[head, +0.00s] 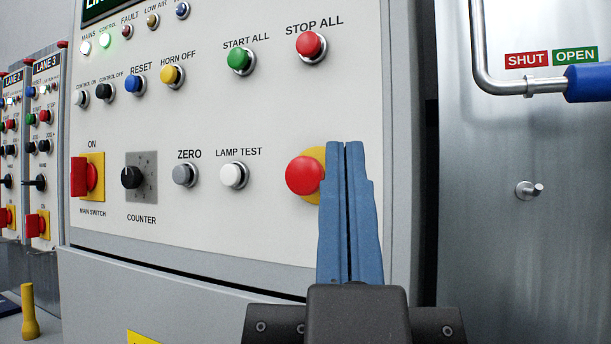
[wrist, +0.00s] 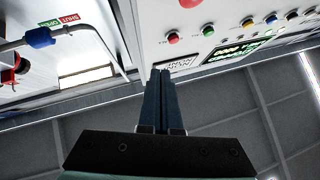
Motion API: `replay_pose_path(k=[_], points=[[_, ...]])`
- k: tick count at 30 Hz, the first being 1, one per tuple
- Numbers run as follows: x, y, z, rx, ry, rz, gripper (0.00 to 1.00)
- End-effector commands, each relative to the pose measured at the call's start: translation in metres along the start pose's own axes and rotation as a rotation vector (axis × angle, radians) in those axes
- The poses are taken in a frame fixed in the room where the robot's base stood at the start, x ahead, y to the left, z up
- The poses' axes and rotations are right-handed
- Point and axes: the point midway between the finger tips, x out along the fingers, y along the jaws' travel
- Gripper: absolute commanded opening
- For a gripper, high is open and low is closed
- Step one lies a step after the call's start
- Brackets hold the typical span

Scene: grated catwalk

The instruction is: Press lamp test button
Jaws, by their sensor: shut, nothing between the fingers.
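The lamp test button (head: 233,175) is white with a metal ring, under the label LAMP TEST on the light grey control panel (head: 260,120) in the head view. My gripper (head: 348,145) is shut and empty, its blue fingers pointing upward. In the picture it stands to the right of the lamp test button and overlaps the edge of the red emergency stop's yellow plate. I cannot tell how far the fingertips are from the panel. In the wrist view the closed fingers (wrist: 161,72) point at the panel's edge, and I cannot make out the lamp test button there.
A red mushroom button (head: 304,175) sits between the lamp test button and my fingers. The grey zero button (head: 185,174) is just left of lamp test. START ALL (head: 239,58) and STOP ALL (head: 309,46) are above. A steel door with a blue-gripped handle (head: 588,83) stands right.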

Motion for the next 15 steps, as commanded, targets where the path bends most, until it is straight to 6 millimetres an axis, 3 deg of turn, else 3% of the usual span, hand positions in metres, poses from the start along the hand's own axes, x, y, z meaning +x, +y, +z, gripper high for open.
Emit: replay_pose_path(k=[10,15], points=[[0.001,-0.001,-0.001,0.002,0.0,-0.002,0.0],[0.021,-0.011,0.0,0.07,-0.037,-0.034,0.0]])
